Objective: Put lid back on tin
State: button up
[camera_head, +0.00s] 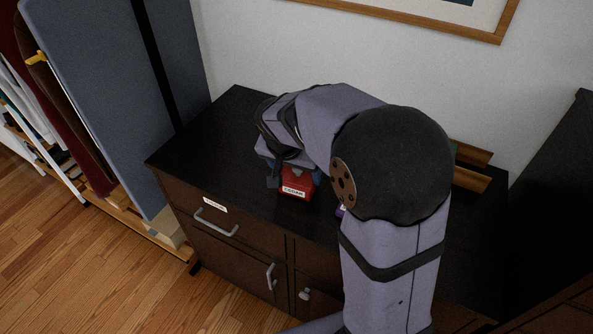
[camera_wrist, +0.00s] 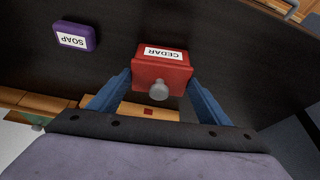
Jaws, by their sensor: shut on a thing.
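The red tin (camera_head: 297,181) with a white CEDAR label stands on the dark cabinet top in the head view. In the wrist view the red body (camera_wrist: 164,58) shows the same label. A red lid (camera_wrist: 140,82) with a round grey knob (camera_wrist: 158,90) lies between my blue fingers, over the tin. My gripper (camera_wrist: 158,100) is shut on the lid's sides. I cannot tell whether the lid is seated on the tin or just above it. My arm hides the tin's back in the head view.
A purple SOAP box (camera_wrist: 75,36) stands near the tin, mostly hidden by my arm in the head view. Wooden rails (camera_head: 472,154) lie at the back right. A tan block (camera_wrist: 128,108) shows beyond the lid. The cabinet top (camera_head: 215,125) is clear at left.

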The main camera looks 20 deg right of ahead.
jog(key=shift+f, duration=0.15)
jog(key=o, duration=1.1)
jog(key=v, duration=0.7)
jog(key=shift+r, duration=0.25)
